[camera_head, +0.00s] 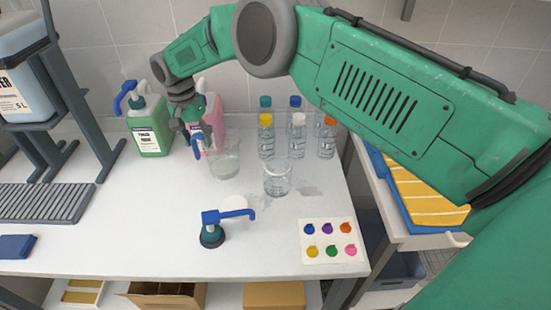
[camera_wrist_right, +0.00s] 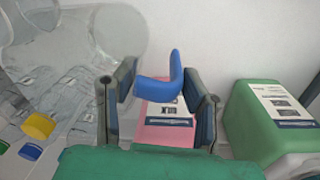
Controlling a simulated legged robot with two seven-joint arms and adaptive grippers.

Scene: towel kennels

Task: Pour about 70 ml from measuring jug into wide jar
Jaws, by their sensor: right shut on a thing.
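The clear measuring jug (camera_head: 224,164) is at the middle of the bench in the head view, with its blue handle on its left side. My right gripper (camera_head: 192,135) is shut on that handle; the blue handle (camera_wrist_right: 160,88) shows between the fingers in the right wrist view (camera_wrist_right: 160,105). The jug's clear body (camera_wrist_right: 95,50) fills the upper left there. Whether its base touches the bench, I cannot tell. The clear wide jar (camera_head: 277,179) stands upright just right of the jug, apart from it. Liquid levels are hard to read. My left gripper is not in view.
Several capped bottles (camera_head: 296,140) stand behind the jar. A green pump bottle (camera_head: 149,130) and a pink container (camera_head: 214,115) stand by the gripper. A blue-spouted pump (camera_head: 212,232) is in front, a colour-dot card (camera_head: 330,241) at right.

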